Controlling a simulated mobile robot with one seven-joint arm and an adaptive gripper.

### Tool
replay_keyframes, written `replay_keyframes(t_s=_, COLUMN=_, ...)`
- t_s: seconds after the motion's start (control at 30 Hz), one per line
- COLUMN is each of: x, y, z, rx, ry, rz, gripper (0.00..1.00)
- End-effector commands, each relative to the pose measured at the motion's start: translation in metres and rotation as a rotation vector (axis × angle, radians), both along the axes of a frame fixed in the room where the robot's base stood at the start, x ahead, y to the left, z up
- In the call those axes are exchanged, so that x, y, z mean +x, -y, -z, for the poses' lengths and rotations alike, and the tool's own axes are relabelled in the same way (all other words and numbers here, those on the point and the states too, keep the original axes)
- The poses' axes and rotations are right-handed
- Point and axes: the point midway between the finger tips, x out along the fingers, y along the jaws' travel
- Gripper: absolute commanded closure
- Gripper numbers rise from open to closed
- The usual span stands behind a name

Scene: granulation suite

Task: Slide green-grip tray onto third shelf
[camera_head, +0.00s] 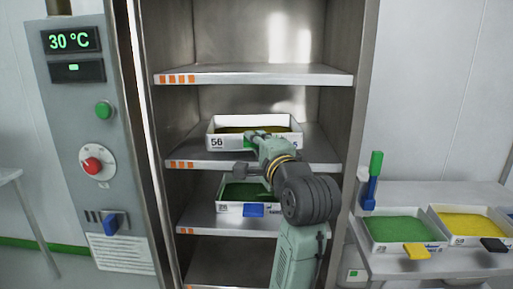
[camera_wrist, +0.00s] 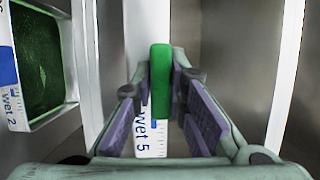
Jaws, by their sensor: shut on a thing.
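A white tray labelled "wet 5" (camera_head: 223,143) with dark yellow-brown contents is at the shelf marked with three orange squares (camera_head: 208,164). It sits inside the cabinet, its front wall close behind the shelf's front edge; I cannot tell if it rests fully on the shelf. My gripper (camera_head: 256,136) reaches in from the front and hides the tray's front middle. In the wrist view, my gripper (camera_wrist: 160,100) is shut on the upright green grip (camera_wrist: 160,75), with the tray's label (camera_wrist: 150,143) below it.
Another white tray (camera_head: 229,208) with green contents and a blue grip stands on the shelf below. The top shelf (camera_head: 260,75) is empty. A side table at right holds a green-filled tray (camera_head: 373,235) and a yellow-filled tray (camera_head: 450,229). The control panel (camera_head: 85,140) is left.

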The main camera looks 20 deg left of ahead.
Motion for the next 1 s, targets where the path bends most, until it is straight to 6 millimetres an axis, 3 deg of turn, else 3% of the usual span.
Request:
replay_keyframes(t_s=0.67, x=0.065, y=-0.019, z=-0.002, rx=0.001, ry=0.003, rz=0.000, gripper=1.00)
replay_keyframes(t_s=1.0, x=0.065, y=-0.019, z=0.019, rx=0.001, ry=0.003, rz=-0.001, gripper=1.00)
